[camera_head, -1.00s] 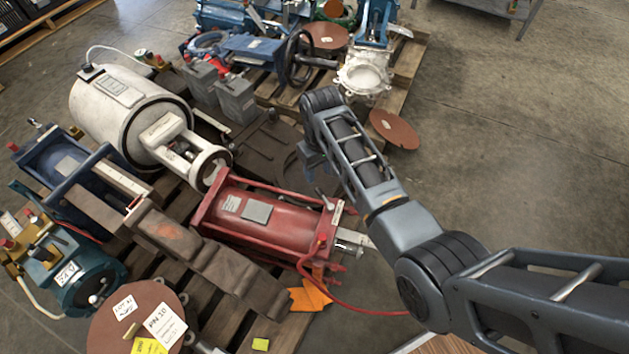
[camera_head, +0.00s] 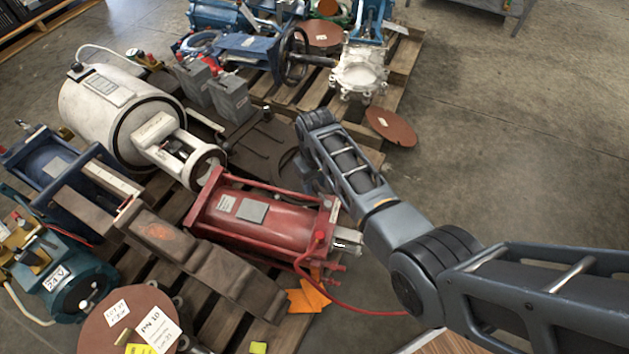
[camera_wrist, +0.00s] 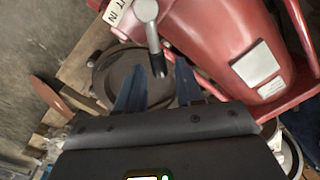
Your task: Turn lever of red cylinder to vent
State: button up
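The red cylinder (camera_head: 262,224) lies on a wooden pallet, held by red tie rods, with grey plates on its body. It fills the upper right of the wrist view (camera_wrist: 228,38). Its lever (camera_wrist: 153,38) is a grey metal handle with a round hub and a dark tip. The tip lies between my fingertips in the picture; I see no clear contact. My gripper (camera_wrist: 158,80) is open, its two dark fingers apart. In the head view my arm mostly hides the gripper and lever. A white label partly reading "T IN" (camera_wrist: 117,12) is beside the hub.
A white cylinder (camera_head: 112,108) and a rusty brown bar (camera_head: 195,255) lie close to the red cylinder. A red hose (camera_head: 345,303) runs from its end. A round brown plate (camera_wrist: 125,80) lies below the lever. Open floor (camera_head: 510,150) is at the right.

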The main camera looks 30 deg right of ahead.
grip_shut()
dwell(0.3)
jog(key=shift+a, duration=0.1)
jog(key=shift+s+a+n+p, duration=0.3)
jog(key=shift+a+n+p, duration=0.35)
jog(key=shift+n, duration=0.65)
jog(key=shift+s+a+n+p, duration=0.3)
jog(key=shift+a+n+p, duration=0.35)
jog(key=shift+n, duration=0.65)
jog(key=shift+s+a+n+p, duration=0.3)
jog(key=shift+a+n+p, duration=0.35)
jog(key=shift+n, duration=0.65)
jog(key=shift+d, duration=0.1)
jog(key=shift+o, duration=0.9)
grip_release()
